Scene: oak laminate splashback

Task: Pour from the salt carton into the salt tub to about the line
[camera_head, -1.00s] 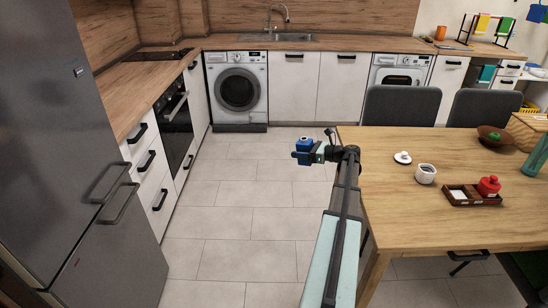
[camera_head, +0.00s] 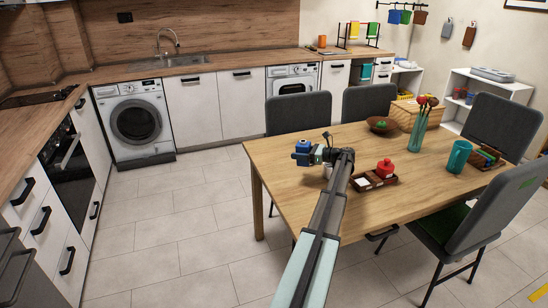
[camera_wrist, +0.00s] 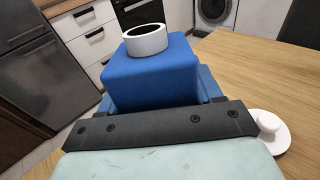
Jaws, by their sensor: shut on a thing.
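The salt carton is a blue box (camera_wrist: 152,72) with a white round spout (camera_wrist: 146,40) on top. My gripper (camera_head: 302,154) is shut on the carton and holds it upright. In the head view the carton (camera_head: 303,145) appears over the left part of the table. A white lid with a knob (camera_wrist: 268,130) lies on the table, right of my gripper in the wrist view. A small piece of white shows under my wrist in the head view, perhaps the salt tub; my arm hides the rest. The tub's line and contents cannot be seen.
The wooden table (camera_head: 290,196) also holds a dark tray (camera_head: 391,181) with a red pot (camera_head: 385,168), a brown bowl (camera_head: 381,123), a teal vase (camera_head: 418,133) and a teal mug (camera_head: 459,156). Grey chairs (camera_head: 299,112) stand around it. The floor left of the table is clear.

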